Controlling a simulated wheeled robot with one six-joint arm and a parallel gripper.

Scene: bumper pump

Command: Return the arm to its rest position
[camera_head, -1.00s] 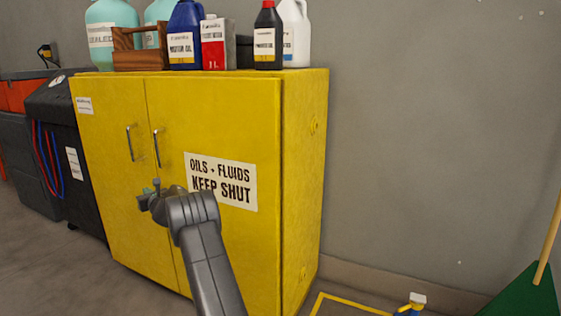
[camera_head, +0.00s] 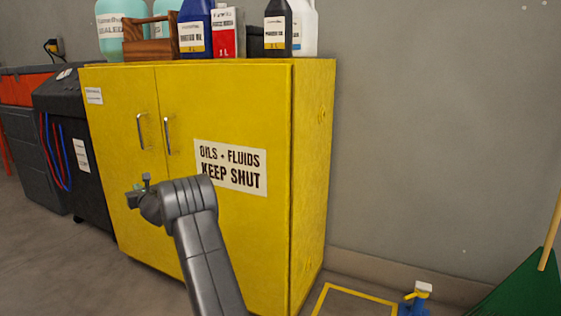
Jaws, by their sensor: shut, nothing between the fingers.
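My gripper (camera_head: 139,189) is at the end of my grey arm, in front of the lower part of the yellow cabinet (camera_head: 240,120) in the head view. Its fingers are shut with nothing between them. The arm reaches up from the bottom of the picture and bends to the left at the wrist. The cabinet's two doors are closed. Its two metal handles (camera_head: 168,136) are above the gripper, apart from it. I cannot tell how far the gripper is from the door surface.
Several bottles and a wooden carrier (camera_head: 150,50) stand on the cabinet. A black machine (camera_head: 75,120) with red and blue hoses is at left.

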